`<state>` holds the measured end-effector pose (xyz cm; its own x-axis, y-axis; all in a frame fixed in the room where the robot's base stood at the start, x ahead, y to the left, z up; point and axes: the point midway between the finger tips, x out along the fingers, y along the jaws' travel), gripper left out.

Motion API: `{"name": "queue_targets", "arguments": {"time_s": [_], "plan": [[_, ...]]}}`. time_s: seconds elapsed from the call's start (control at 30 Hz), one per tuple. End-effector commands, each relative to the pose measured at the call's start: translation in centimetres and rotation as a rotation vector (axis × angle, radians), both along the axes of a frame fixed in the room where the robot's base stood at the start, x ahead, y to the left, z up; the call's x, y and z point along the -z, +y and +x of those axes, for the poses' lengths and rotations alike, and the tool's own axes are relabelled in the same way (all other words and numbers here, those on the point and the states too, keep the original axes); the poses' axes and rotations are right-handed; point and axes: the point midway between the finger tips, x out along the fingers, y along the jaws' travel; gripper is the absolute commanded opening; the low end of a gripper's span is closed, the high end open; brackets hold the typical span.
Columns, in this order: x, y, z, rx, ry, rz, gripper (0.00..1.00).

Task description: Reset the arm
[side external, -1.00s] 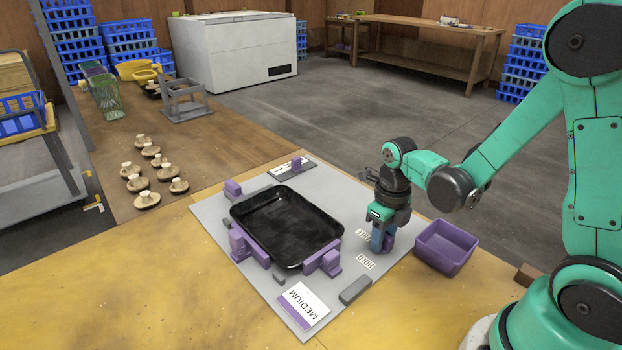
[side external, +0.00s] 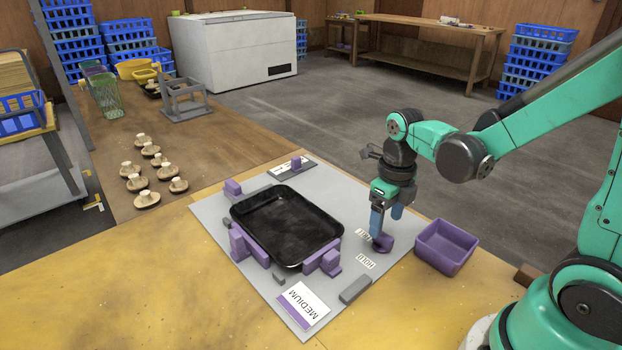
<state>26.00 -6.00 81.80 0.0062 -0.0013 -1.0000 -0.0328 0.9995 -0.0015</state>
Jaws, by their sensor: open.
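My gripper (side external: 386,222) is open and points down over the right edge of the grey board (side external: 335,310). Its blue fingers are apart, just above a small purple piece (side external: 383,243) that sits on the board beside the labels. I cannot tell whether a finger touches that piece. My gripper is right of the black tray (side external: 288,262) and left of the purple bin (side external: 447,246). The tray lies between several purple blocks (side external: 322,263).
Several mushrooms (side external: 138,183) stand on the brown table at the left. A grey block (side external: 356,290) and a MEDIUM card (side external: 303,304) lie near the board's front corner. A grey frame (side external: 185,100) stands farther back. The yellow table front is clear.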

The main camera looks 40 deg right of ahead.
Motion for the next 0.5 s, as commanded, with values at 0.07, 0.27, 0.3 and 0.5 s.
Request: {"name": "queue_targets", "arguments": {"time_s": [0.07, 0.27, 0.3, 0.5], "plan": [[-0.4, 0.2, 0.0, -0.093, -0.017, -0.005, 0.68], [-2.5, 1.4, 0.3, -0.683, -0.121, -0.072, 0.68], [-3.0, 1.7, 0.3, -0.830, -0.143, -0.099, 0.68], [-5.2, 3.2, 0.3, -1.563, -0.217, -0.283, 0.68]]}}
